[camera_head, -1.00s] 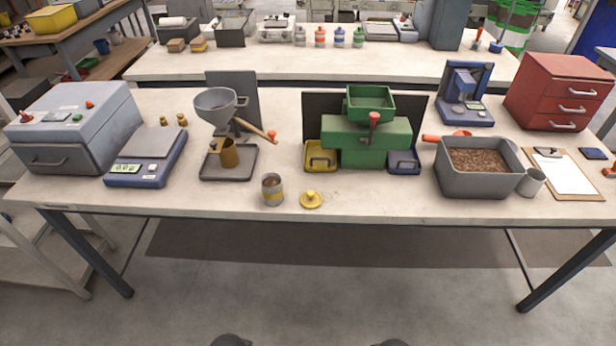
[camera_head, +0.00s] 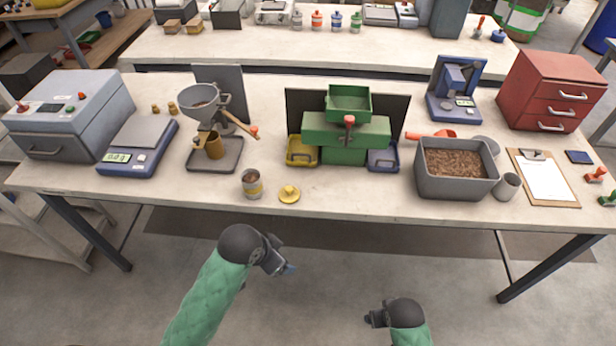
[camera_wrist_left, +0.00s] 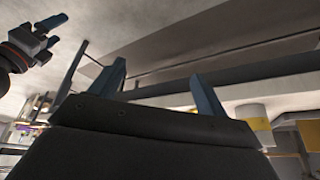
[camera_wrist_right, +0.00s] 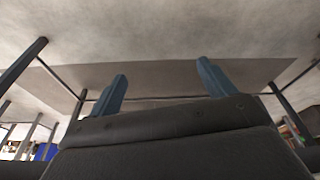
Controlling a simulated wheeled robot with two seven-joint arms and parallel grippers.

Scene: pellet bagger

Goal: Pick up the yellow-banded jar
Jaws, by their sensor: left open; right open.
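The yellow-banded jar (camera_head: 252,184) stands upright near the front edge of the table in the head view. It is a small grey jar with a yellow band and an open top with brownish contents. A yellow knobbed lid (camera_head: 289,194) lies on the table just right of it. My left gripper (camera_head: 284,268) is in front of the table, below and right of the jar, empty; its two fingers stand apart in the left wrist view (camera_wrist_left: 160,85). My right gripper (camera_head: 372,318) is lower in front of the table, empty, fingers apart in the right wrist view (camera_wrist_right: 160,85).
A grey tray (camera_head: 215,155) with a funnel stand is behind left of the jar. A green machine (camera_head: 345,130) stands behind right. A grey bin (camera_head: 455,185) of pellets and a blue scale (camera_head: 138,147) flank them. The table's front strip around the jar is mostly clear.

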